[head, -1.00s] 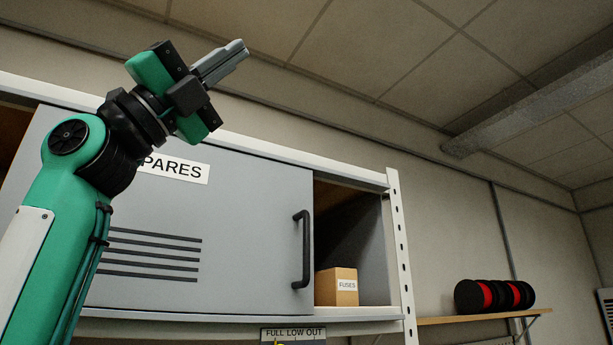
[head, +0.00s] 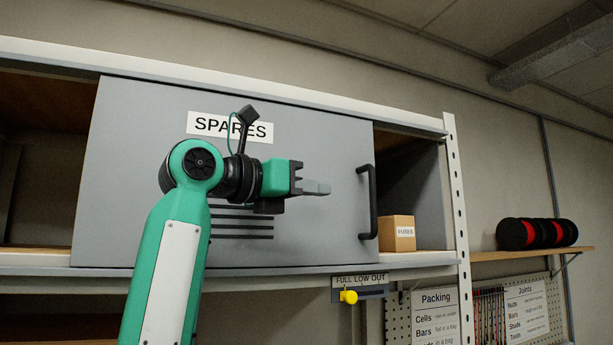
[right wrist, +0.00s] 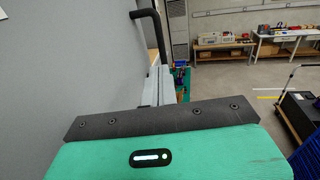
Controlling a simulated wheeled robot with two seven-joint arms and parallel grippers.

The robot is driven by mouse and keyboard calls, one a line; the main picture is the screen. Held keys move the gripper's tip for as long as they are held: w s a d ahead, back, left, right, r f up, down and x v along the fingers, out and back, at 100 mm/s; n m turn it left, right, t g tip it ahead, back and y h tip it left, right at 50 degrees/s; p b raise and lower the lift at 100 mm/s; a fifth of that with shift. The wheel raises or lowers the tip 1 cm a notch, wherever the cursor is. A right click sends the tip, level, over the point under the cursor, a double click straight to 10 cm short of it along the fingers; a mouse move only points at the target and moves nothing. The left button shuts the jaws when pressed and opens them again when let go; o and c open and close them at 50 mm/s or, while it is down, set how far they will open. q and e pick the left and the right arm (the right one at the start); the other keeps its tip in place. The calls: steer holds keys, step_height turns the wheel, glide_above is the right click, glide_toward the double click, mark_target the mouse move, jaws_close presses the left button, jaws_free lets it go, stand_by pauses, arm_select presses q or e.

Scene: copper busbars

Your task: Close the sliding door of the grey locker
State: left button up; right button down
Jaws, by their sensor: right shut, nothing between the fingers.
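The grey sliding door (head: 300,130) of the locker bears a "SPARES" sign (head: 205,124) and several dark slots. A black handle (head: 368,205) stands near its right edge. The locker is open to the right of the door, where a box shows, and also to the left. My right gripper (head: 318,188) is shut and empty, in front of the door and left of the handle, pointing right toward it. In the right wrist view the handle (right wrist: 154,30) rises ahead of the gripper's fingers (right wrist: 158,87), with the door at the left. My left gripper is not in view.
A cardboard box (head: 397,233) labelled "FUSES" stands in the right opening. A white perforated post (head: 457,200) bounds the locker at right. A shelf (head: 520,253) with black and red reels lies beyond. A yellow knob (head: 348,297) hangs below the locker.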

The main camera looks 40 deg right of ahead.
mark_target(370, 195)
steer(key=d+p, duration=0.1)
steer(key=d, duration=0.1)
steer(key=d+p, duration=0.1)
steer(key=d, duration=0.2)
steer(key=d+p, duration=0.2)
steer(key=d, duration=0.1)
steer(key=shift+s+r, duration=0.2)
steer(key=shift+s, duration=0.15)
steer(key=shift+d+f+p, duration=0.15)
steer(key=shift+d+p, duration=0.35)
steer(key=shift+d, duration=0.3)
